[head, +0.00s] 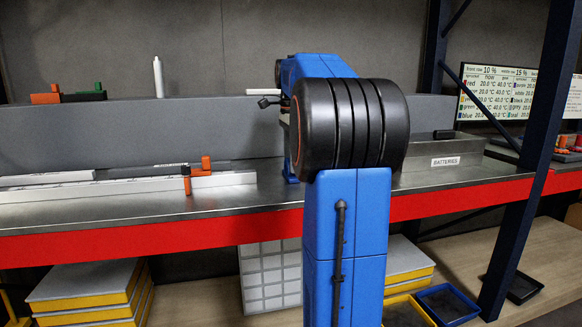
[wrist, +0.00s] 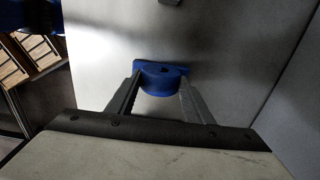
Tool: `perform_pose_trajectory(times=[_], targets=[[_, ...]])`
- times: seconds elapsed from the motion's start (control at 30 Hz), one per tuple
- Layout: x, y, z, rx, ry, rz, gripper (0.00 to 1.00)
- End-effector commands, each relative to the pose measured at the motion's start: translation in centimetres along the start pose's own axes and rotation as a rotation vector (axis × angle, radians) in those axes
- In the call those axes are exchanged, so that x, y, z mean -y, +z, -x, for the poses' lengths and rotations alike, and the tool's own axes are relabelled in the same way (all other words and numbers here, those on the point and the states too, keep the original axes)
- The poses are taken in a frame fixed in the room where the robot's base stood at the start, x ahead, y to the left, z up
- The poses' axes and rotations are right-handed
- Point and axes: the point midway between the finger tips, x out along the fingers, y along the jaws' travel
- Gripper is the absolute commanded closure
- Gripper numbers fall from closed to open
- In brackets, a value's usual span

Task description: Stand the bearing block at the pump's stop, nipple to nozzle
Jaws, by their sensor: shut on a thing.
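In the wrist view my gripper (wrist: 160,84) is shut on a blue block (wrist: 150,70), taken to be the bearing block. The block has a rounded body, a flat flange on its far side and a dark hole or recess in its top. It sits between the fingertips over a pale grey surface; I cannot tell whether it touches that surface. Its nipple cannot be made out. In the head view my own blue arm hides the block and most of the gripper. I cannot identify the pump, its stop or its nozzle in either view.
The metal bench (head: 120,206) has a red front edge. White rails with an orange clamp (head: 187,178) lie on its left part. A white tube (head: 158,77) and an orange-and-black device (head: 47,96) stand on the grey ledge. A batteries bin (head: 440,151) stands right. A dark post (head: 528,165) rises at right.

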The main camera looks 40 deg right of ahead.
Motion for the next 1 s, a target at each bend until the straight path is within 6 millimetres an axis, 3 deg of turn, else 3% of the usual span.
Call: perform_pose_trajectory(times=[0.17,0.63,1.0], targets=[[0.0,0.0,1.2,0.0,-0.002,0.0,0.98],[0.1,0.0,8.7,0.0,-0.003,0.0,0.98],[0.0,0.0,10.1,0.0,-0.001,0.0,0.98]])
